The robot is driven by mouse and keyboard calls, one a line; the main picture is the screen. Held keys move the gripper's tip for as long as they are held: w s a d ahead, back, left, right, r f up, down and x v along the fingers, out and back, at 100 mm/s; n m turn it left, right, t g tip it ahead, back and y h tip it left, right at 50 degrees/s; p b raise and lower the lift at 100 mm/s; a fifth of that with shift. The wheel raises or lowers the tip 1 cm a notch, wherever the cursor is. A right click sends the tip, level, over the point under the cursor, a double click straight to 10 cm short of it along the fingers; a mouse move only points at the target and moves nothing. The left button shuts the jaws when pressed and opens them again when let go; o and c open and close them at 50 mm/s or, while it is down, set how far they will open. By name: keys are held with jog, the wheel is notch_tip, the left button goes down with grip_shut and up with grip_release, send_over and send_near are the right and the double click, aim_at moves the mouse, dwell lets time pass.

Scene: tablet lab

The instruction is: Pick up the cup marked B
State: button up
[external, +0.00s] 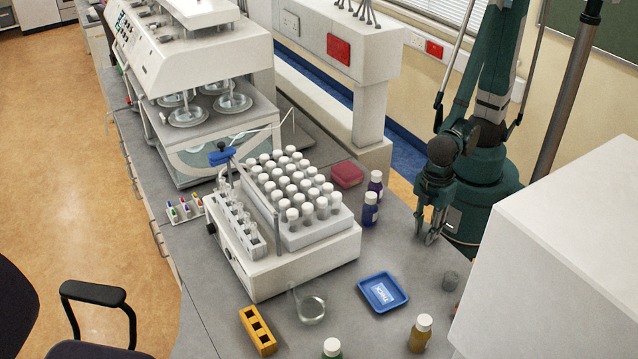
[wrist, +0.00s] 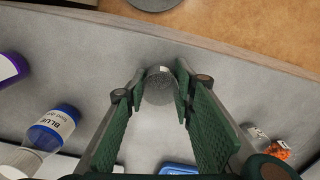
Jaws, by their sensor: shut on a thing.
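My gripper (external: 431,238) is low near the back right edge of the bench in the external view. In the wrist view its two green fingers (wrist: 160,88) are shut on a small grey, see-through cup (wrist: 158,88), one finger on each side. A pale patch shows near its rim; I cannot read a letter on it. I cannot tell whether the cup touches the bench. A second small grey cup (external: 449,281) stands apart on the bench to the front right; it also shows in the wrist view (wrist: 256,134), with a mark too small to read.
An orange item (wrist: 281,149) lies beside the second cup. Blue (external: 370,210) and purple (external: 375,184) bottles stand left of my gripper. A blue tray (external: 363,299), an amber bottle (external: 420,334) and a white box (external: 560,250) are nearer the front. A vial rack (external: 300,237) stands further left.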

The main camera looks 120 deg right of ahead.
jog(key=shift+r, duration=0.2)
notch_tip(320, 180, up, 10)
jog(key=p, duration=0.2)
jog(key=shift+f, duration=0.2)
dwell(0.6)
jog(key=shift+w, duration=0.1)
dwell(0.6)
